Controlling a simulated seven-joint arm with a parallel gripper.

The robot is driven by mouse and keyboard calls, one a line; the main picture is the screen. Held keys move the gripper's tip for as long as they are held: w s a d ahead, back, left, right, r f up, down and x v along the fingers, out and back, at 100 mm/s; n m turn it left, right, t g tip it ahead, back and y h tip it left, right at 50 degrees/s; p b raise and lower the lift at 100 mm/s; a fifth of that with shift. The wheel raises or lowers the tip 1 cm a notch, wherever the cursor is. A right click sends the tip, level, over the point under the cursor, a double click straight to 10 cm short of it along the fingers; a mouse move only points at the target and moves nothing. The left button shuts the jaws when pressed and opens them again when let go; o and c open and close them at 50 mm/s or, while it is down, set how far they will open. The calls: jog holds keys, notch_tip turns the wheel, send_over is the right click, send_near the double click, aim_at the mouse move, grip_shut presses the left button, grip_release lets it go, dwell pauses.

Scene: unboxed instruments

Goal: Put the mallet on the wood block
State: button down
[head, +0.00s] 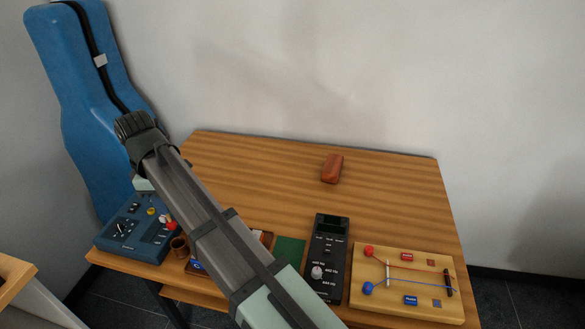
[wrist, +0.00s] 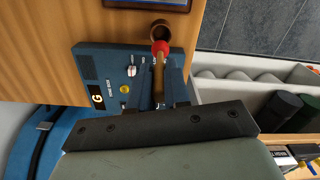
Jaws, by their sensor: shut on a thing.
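The mallet has a red round head (wrist: 160,47) and a thin wooden handle that runs back between the fingers of my gripper (wrist: 160,72). My gripper is shut on the handle, over the blue device at the table's left end. In the head view the red mallet head (head: 172,226) shows above the blue device, while my arm hides most of the gripper. In the wrist view the head overlaps the rim of a brown cup; I cannot tell whether they touch. The wood block (head: 332,168), reddish brown, lies toward the back middle of the table, well away from my gripper.
The blue device (head: 128,232) and brown cup (head: 179,246) stand at the table's left front. A black device (head: 327,250) and a wooden board with strings (head: 405,280) lie at the right front. The table (head: 250,160) is clear around the block. A blue instrument case (head: 85,110) leans at left.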

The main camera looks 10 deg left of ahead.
jog(key=shift+w+d+r+m, duration=0.8)
jog(key=shift+w+d+m, duration=1.45)
jog(key=shift+w+d, duration=8.1)
jog(key=shift+w+d+r+m, duration=0.75)
jog(key=shift+w+d+m, duration=1.5)
jog(key=shift+w+d, duration=8.05)
jog(key=w+a+f, duration=0.3)
jog(key=f, duration=0.6)
jog(key=shift+w+a, duration=0.2)
jog(key=shift+a, duration=0.1)
jog(key=shift+f, duration=0.1)
jog(key=c, duration=1.1)
grip_release()
notch_tip(320, 180, up, 12)
